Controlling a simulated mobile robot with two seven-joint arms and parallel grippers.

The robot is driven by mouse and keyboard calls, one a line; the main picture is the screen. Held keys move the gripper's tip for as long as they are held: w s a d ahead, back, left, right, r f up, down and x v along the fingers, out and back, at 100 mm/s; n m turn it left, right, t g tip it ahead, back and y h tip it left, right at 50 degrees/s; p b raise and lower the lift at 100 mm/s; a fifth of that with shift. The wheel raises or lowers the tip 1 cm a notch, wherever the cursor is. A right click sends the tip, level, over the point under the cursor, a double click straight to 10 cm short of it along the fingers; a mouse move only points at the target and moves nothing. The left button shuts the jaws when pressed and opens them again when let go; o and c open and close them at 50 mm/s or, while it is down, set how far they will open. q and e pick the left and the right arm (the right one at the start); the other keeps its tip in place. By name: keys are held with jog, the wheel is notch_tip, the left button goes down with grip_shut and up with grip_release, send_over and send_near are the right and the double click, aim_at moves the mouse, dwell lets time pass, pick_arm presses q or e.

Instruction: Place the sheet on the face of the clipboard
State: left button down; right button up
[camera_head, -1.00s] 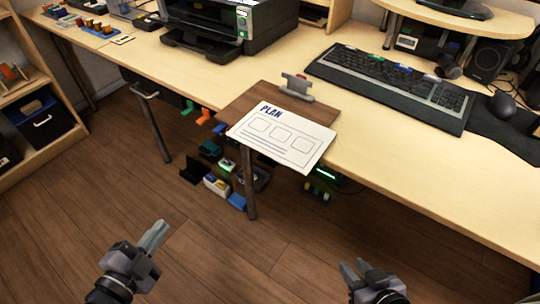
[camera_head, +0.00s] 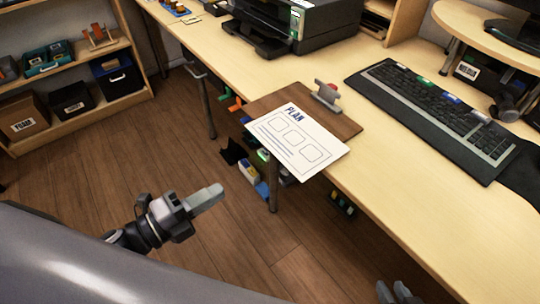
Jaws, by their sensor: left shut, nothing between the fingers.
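The white sheet (camera_head: 270,148), printed PLAN with outlined boxes, lies over the left front part of the brown clipboard (camera_head: 338,122). Its front part sticks out past the board and the desk edge. The clipboard's grey metal clip (camera_head: 326,98) is at its far right end, apart from the sheet. My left gripper (camera_head: 218,190) is shut and empty, over the floor to the lower left of the sheet. My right gripper (camera_head: 394,290) shows only its fingertips at the bottom edge; they look apart and empty, away from the sheet.
The wooden desk (camera_head: 430,205) holds a keyboard (camera_head: 440,115) to the right and a printer (camera_head: 290,25) behind. Several small items lie below the desk's front edge. A shelf (camera_head: 80,118) with boxes stands at the left. Open floor lies in front.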

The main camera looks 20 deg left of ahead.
aim_at(262, 134)
pick_arm(q)
jog(key=w+a+x, duration=0.1)
jog(key=x, duration=1.2)
jog(key=shift+w+a, duration=0.2)
jog(key=shift+a, duration=0.2)
jog(key=shift+r, duration=0.1)
jog(key=w, duration=0.6)
jog(key=shift+a+f, duration=0.2)
jog(key=shift+a, duration=0.15)
jog(key=shift+w+a+r, duration=0.1)
jog(key=shift+w+r, duration=0.1)
jog(key=shift+w, duration=0.4)
